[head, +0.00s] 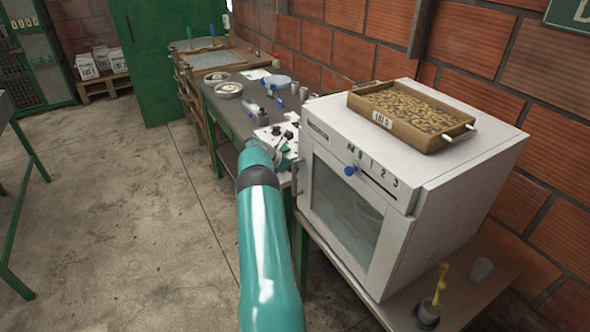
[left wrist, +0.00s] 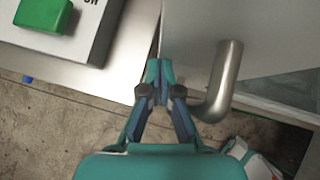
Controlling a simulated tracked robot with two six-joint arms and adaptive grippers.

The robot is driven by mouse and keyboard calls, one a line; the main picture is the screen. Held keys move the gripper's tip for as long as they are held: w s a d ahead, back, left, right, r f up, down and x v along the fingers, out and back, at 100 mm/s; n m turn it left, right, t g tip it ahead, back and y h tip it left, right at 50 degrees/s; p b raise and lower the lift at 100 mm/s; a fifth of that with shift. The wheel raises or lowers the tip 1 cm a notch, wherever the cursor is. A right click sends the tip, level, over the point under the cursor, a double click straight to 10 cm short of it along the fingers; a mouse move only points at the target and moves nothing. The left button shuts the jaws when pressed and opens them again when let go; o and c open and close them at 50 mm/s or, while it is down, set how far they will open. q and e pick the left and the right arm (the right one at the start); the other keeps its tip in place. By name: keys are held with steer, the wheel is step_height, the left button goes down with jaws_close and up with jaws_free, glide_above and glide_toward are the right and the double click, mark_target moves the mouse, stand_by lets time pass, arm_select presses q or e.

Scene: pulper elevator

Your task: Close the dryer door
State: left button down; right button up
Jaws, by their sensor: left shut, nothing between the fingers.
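The white dryer (head: 430,185) stands on a bench at the right in the head view. Its windowed door (head: 345,210) faces left and forward; I cannot tell whether it is fully closed or slightly ajar. My teal left arm reaches up in front of the bench. My left gripper (head: 285,140) is beyond the dryer's near left side, small and partly hard to make out. In the left wrist view the left gripper (left wrist: 158,72) is shut and empty. A bent metal bar handle (left wrist: 222,85) is just right of its fingertips, on a grey panel. My right gripper is out of view.
A wooden tray of beans (head: 400,135) sits on the dryer. A green bench (head: 225,105) with dishes and small items runs behind. A green button (left wrist: 45,14) on a pale box shows in the wrist view.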

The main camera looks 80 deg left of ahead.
arm_select(q)
steer(key=v, duration=0.8)
steer(key=shift+s, duration=0.2)
steer(key=shift+a, duration=0.1)
